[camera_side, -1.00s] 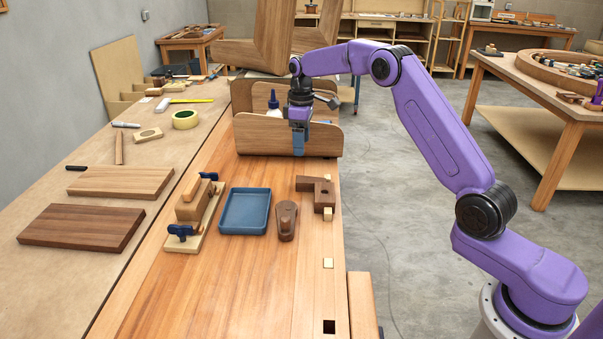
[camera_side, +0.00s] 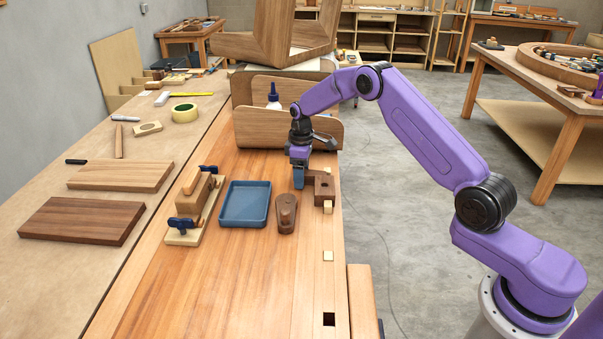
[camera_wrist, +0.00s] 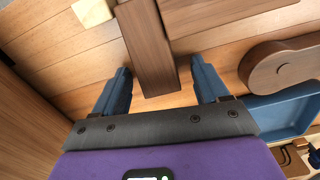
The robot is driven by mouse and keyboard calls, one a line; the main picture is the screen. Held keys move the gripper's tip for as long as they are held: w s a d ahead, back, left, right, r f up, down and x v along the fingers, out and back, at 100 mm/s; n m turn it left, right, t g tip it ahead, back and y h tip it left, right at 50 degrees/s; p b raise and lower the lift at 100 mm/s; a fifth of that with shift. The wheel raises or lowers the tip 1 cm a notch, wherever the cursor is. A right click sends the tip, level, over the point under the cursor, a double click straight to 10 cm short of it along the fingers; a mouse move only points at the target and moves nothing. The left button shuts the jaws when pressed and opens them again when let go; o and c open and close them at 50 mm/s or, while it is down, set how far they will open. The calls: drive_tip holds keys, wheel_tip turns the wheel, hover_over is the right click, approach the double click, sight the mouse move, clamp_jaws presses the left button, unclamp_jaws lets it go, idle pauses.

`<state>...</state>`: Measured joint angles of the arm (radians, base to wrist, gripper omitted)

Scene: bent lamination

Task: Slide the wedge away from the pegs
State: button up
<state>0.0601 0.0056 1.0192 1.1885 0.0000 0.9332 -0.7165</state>
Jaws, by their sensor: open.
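A dark brown L-shaped wooden piece, which I take for the wedge (camera_side: 324,188), lies near the bench's right edge. It has a block with a hole and a bar pointing left. Light square pegs (camera_side: 328,207) show beside the block; another light block (camera_wrist: 92,12) shows at the top left of the wrist view. My gripper (camera_side: 298,184) is down at the bar's left end. In the wrist view its blue fingers (camera_wrist: 160,70) are open, one on each side of the bar (camera_wrist: 148,40), with gaps visible on both sides. Fingertip height over the bench is unclear.
A blue tray (camera_side: 232,222) and a rounded dark wooden piece (camera_side: 286,208) lie close by on the left. A clamped block (camera_side: 195,195) stands farther left. A wooden panel (camera_side: 270,128) stands behind.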

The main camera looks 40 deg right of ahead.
sight(289, 181)
drive_tip(key=c, duration=1.1)
drive_tip(key=shift+w+a, duration=1.3)
drive_tip(key=o, duration=1.1)
drive_tip(key=shift+o, duration=0.2)
wheel_tip(289, 181, up, 18)
drive_tip(key=shift+f, duration=0.25)
